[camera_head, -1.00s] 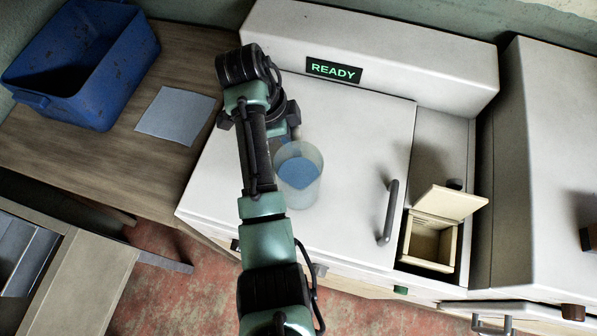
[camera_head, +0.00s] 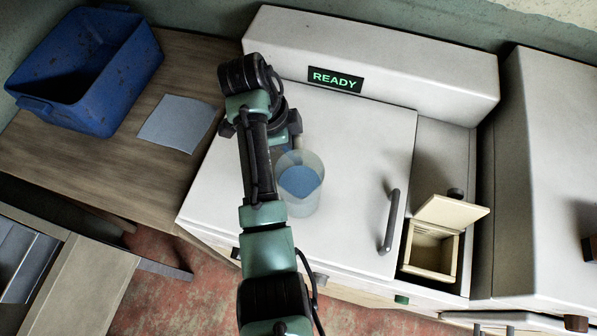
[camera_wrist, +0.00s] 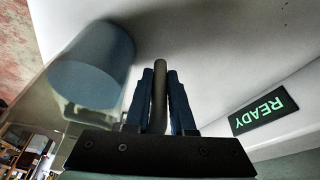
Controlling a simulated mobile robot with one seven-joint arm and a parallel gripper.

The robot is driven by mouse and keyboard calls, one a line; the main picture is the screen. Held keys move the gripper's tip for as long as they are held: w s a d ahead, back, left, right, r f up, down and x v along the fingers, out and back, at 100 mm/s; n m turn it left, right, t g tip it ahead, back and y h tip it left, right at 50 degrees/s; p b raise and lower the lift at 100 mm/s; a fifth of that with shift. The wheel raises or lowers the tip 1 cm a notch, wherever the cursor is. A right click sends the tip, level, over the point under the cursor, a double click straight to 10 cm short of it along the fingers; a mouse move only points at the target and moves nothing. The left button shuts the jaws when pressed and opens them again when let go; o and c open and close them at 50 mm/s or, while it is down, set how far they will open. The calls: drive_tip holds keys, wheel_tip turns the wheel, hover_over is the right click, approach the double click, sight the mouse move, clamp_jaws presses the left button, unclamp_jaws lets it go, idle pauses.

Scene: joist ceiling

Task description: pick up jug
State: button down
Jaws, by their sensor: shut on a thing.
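The jug (camera_head: 307,202) is a translucent, pale vessel with a blue surface showing inside. It appears upright on the white appliance top, just right of my forearm in the head view. It also shows large and bluish at the upper left of the wrist view (camera_wrist: 92,65). My gripper (camera_wrist: 160,85) has its two dark blue fingers closed on a narrow grey-brown bar beside the jug, which looks like the jug's handle. Where the bar joins the jug is not clear. In the head view my arm hides most of the gripper and the jug's left edge.
A raised back panel with a READY display (camera_head: 335,79) stands behind the jug. A dark bar handle (camera_head: 389,222) is to the right, with an open small cream box (camera_head: 432,250) beyond it. A blue bin (camera_head: 115,95) and grey sheet (camera_head: 179,122) lie on the wooden counter left.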

drive_tip(key=shift+r, duration=0.1)
drive_tip(key=shift+r, duration=0.35)
wheel_tip(320, 180, up, 9)
drive_tip(key=p, duration=0.5)
drive_tip(key=shift+r, duration=0.1)
